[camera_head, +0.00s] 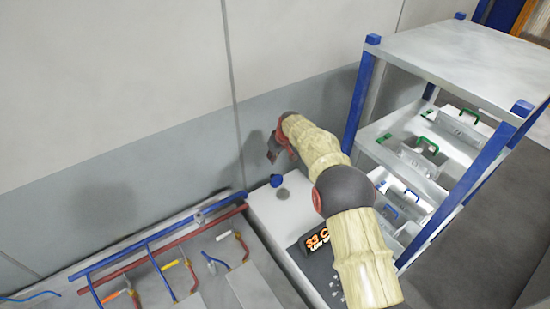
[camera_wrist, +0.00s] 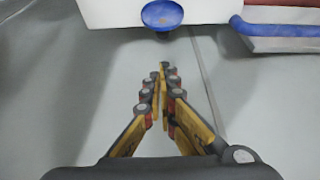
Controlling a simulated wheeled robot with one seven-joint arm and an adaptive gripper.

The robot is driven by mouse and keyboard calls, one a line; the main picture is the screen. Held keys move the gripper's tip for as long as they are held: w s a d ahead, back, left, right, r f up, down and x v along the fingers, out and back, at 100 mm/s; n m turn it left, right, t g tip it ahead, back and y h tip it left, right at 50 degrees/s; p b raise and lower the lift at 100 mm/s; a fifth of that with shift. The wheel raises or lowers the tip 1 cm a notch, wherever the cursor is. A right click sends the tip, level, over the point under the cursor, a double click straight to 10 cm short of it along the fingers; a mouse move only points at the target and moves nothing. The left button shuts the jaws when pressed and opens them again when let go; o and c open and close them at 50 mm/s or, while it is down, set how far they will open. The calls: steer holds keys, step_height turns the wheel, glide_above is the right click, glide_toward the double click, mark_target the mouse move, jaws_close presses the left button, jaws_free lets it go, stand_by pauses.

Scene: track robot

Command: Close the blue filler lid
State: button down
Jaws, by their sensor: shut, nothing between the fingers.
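The blue filler lid (camera_head: 277,180) stands up at the wall-side edge of a white box top (camera_head: 263,215). A grey round spot (camera_head: 282,194), which looks like the filler opening, shows uncovered beside it. In the wrist view the lid (camera_wrist: 162,14) is a blue disc at the edge of the white box (camera_wrist: 215,10). My gripper (camera_head: 271,153) is above the lid, close to the wall and apart from it. Its fingertips (camera_wrist: 163,68) are together, empty, and point toward the lid in the wrist view.
Blue and red pipes (camera_head: 160,250) run along a grey panel left of the box. A blue-posted shelf (camera_head: 440,55) holding several grey cases stands at the right. The bare wall (camera_head: 110,130) is close behind my gripper. A dark sign with orange letters (camera_head: 316,240) is on the box.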

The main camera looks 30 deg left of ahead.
mark_target(275, 180)
steer(key=x, duration=0.7)
steer(key=shift+s+d+r+p, duration=0.2)
steer(key=shift+s+d+p, duration=0.25)
steer(key=shift+d, duration=0.35)
steer(key=shift+s+d+r+p, duration=0.15)
steer(key=shift+s+d+p, duration=0.25)
steer(key=shift+d, duration=0.4)
steer(key=shift+s+d+f+b, duration=0.1)
steer(key=shift+f+b, duration=0.05)
steer(key=shift+b, duration=1)
